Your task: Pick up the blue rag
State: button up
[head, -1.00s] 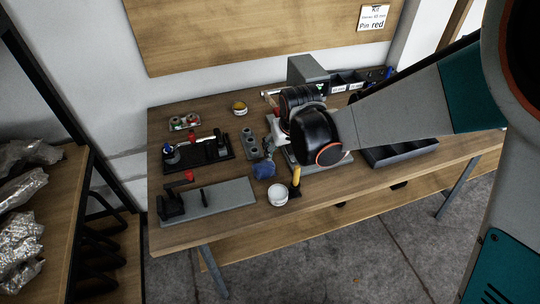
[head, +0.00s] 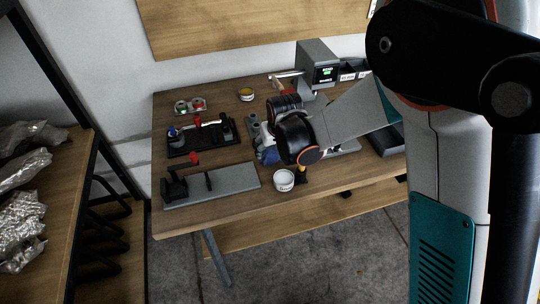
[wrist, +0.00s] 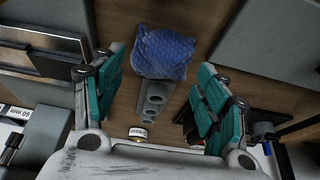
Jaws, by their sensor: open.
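The blue rag (wrist: 164,54) lies crumpled on the wooden bench, at the top middle of the wrist view. In the head view the rag (head: 269,154) shows only in part, beside the black wrist of my arm. My gripper (wrist: 161,62) is open, with its teal fingers spread apart to the left and right of the rag's near side. Nothing is held between them. Whether the fingers are down at the rag's height is hard to tell.
A grey block with round holes (wrist: 153,100) is close to the rag. A white cup (head: 284,180) stands near the bench's front edge. A grey fixture plate (head: 232,178) and a black tool tray (head: 198,140) are to the left. A grey display box (head: 317,62) stands behind.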

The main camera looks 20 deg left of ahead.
aim_at(270, 150)
jog(key=b+x, duration=0.1)
jog(key=x, duration=0.3)
jog(key=shift+a+f+b, duration=0.15)
jog(key=shift+a+b, duration=0.05)
jog(key=shift+b, duration=0.2)
jog(key=c, duration=0.9)
notch_tip(270, 150, up, 8)
jog(key=p, duration=0.3)
jog(key=shift+s+d+f, duration=0.15)
jog(key=s+d+p, duration=0.2)
jog(key=s+d, duration=0.7)
jog(key=s, duration=0.6)
jog(key=shift+f+p, duration=0.3)
jog(key=shift+p, duration=0.1)
jog(key=shift+d, duration=0.1)
jog(key=o, duration=0.6)
jog(key=c, duration=0.4)
jog(key=shift+w, duration=0.1)
